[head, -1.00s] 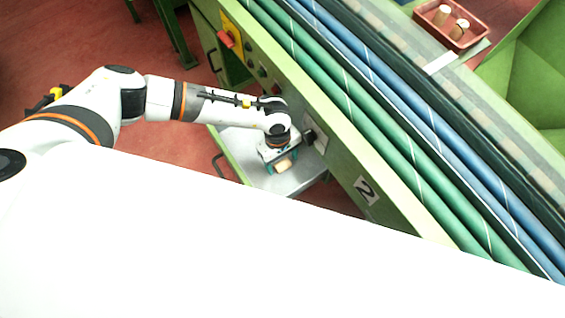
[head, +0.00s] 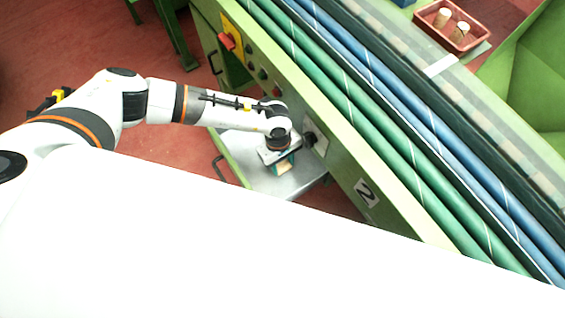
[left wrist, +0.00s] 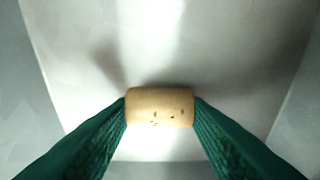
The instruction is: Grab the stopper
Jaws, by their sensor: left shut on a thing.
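The cork stopper (left wrist: 160,107) is a pale tan cylinder with small dark pits. In the left wrist view it lies crosswise between the two green fingers of my left gripper (left wrist: 160,110), which touch its two ends. In the head view my left gripper (head: 284,167) is over the grey metal tray (head: 262,180), and the stopper is mostly hidden beneath the hand. My left gripper is shut on the stopper. Whether the stopper still touches the tray cannot be told. My right gripper is not in view.
A red bin (head: 452,28) with two more corks is at the top right. Red floor shows at left.

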